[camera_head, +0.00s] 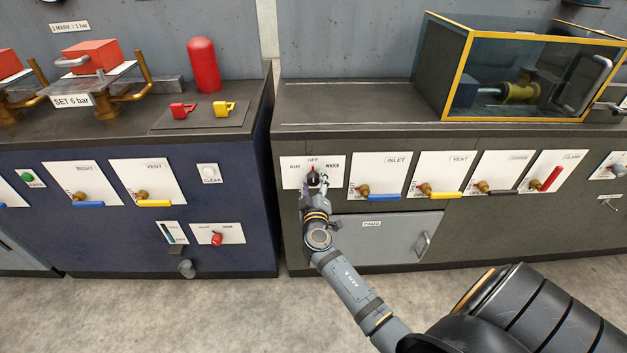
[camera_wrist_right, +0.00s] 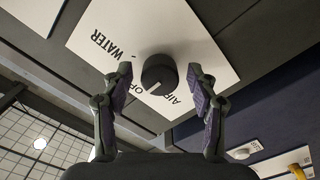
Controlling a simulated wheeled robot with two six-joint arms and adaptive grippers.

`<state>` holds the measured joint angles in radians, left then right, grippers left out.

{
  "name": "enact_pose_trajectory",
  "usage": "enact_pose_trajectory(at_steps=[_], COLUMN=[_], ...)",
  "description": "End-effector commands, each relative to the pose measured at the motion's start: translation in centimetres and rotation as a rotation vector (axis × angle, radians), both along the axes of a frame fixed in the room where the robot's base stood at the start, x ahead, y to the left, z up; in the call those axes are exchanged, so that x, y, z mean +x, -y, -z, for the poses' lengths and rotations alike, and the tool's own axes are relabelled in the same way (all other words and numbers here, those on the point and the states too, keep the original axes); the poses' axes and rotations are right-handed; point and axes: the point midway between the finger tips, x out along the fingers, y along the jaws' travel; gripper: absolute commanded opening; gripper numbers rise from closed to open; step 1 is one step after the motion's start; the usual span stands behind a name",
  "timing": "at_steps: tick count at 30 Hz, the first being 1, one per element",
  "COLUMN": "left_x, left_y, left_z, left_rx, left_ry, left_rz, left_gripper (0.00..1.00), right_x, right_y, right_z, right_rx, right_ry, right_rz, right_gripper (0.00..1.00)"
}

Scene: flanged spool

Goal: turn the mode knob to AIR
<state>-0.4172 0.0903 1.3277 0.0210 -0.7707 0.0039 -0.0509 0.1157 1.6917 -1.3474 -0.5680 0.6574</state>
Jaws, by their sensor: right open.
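The mode knob (camera_head: 313,177) is a dark round knob on a white plate (camera_head: 290,176) marked AIR, OFF and WATER, on the front of the right-hand cabinet. Its pointer mark appears to face OFF, at the top in the head view. My right gripper (camera_head: 314,187) is at the plate, in front of the knob and partly covering it. In the right wrist view the knob (camera_wrist_right: 159,75) lies between the two open fingers (camera_wrist_right: 160,83), with a gap visible on each side. My left gripper is not in view.
The INLET valve with a blue handle (camera_head: 384,197) is just right of the knob plate, followed by the yellow VENT handle (camera_head: 445,195). A grey PADS door (camera_head: 390,232) is below. A yellow-framed clear box (camera_head: 530,70) stands on the counter.

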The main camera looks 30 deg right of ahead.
Motion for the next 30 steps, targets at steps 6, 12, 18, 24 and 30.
enact_pose_trajectory(at_steps=[6,12,18,24,30], left_x=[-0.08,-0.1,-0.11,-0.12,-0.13], left_y=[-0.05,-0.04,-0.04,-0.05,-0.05], left_z=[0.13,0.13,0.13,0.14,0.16], left_rx=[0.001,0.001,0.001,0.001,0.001], left_ry=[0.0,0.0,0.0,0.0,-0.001], left_rz=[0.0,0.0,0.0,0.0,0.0], left_gripper=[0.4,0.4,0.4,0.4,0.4], right_x=[0.88,0.85,0.83,0.83,0.82], right_y=[0.57,0.55,0.54,0.52,0.51], right_z=[0.01,0.03,0.03,0.04,0.06], right_rx=[0.001,0.001,0.0,0.0,-0.016], right_ry=[0.001,0.0,-0.001,-0.001,-0.011], right_rz=[0.0,-0.001,-0.001,-0.001,-0.001], right_gripper=[0.59,0.55,0.28,0.04,0.04])
